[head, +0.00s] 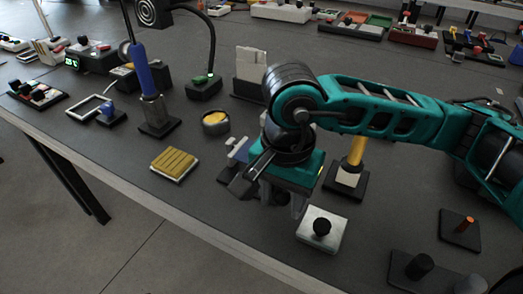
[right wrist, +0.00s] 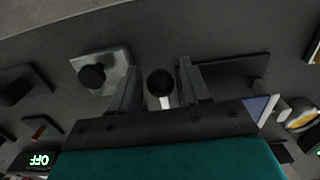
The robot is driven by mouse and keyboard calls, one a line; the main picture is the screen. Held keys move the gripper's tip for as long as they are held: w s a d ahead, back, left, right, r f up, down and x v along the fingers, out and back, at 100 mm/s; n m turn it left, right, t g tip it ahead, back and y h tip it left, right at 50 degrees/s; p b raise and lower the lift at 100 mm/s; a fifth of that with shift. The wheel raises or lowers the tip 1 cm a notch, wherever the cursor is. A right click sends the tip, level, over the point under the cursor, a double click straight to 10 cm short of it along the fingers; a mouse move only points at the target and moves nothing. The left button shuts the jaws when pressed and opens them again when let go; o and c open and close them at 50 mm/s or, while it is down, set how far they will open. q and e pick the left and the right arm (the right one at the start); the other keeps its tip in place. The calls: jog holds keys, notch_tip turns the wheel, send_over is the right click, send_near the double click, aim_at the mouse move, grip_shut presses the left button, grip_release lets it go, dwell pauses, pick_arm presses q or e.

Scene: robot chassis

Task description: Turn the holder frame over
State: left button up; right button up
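My right gripper (head: 282,198) points down over the front middle of the table. In the right wrist view its two fingers (right wrist: 158,88) stand apart. Between them shows a round black knob (right wrist: 160,82) with a short white stem; I see no finger touching it. A dark plate (right wrist: 235,75) lies beside and partly behind one finger. A blue and grey piece (head: 238,152) stands just left of the gripper, partly hidden by it. A pale rectangular frame (head: 76,114) lies at the left beside a blue piece (head: 106,112); I cannot tell whether it is the holder frame. My left gripper is not in view.
A white block with a black knob (head: 321,228) is close right of the gripper. A yellow ribbed pad (head: 174,164), a round yellow-topped cup (head: 215,121) and a blue-handled tool in a stand (head: 142,70) are to the left. A yellow post (head: 356,152) stands behind my arm.

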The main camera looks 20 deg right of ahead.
jog(key=shift+r, duration=0.1)
jog(key=shift+r+p, duration=1.8)
jog(key=shift+r, duration=1.6)
